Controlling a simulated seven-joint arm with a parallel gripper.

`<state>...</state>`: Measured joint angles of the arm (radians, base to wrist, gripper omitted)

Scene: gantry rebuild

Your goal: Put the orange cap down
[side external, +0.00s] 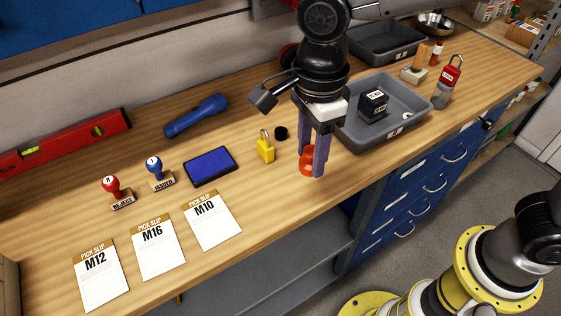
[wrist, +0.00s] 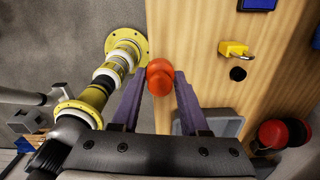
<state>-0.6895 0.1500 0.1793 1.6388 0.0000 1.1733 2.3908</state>
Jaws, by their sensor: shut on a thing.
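The orange cap (side external: 307,161) is between the two purple fingers of my gripper (side external: 312,171), low over the front edge of the wooden bench. In the wrist view the orange cap (wrist: 159,76) shows between the fingertips (wrist: 158,78), with a rounded top. My gripper is shut on it and points down. I cannot tell whether the cap touches the bench top.
A grey tray (side external: 420,125) holding a black box (side external: 373,104) stands just right of my gripper. A yellow padlock (side external: 266,150) and a black disc (side external: 281,133) lie to the left.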

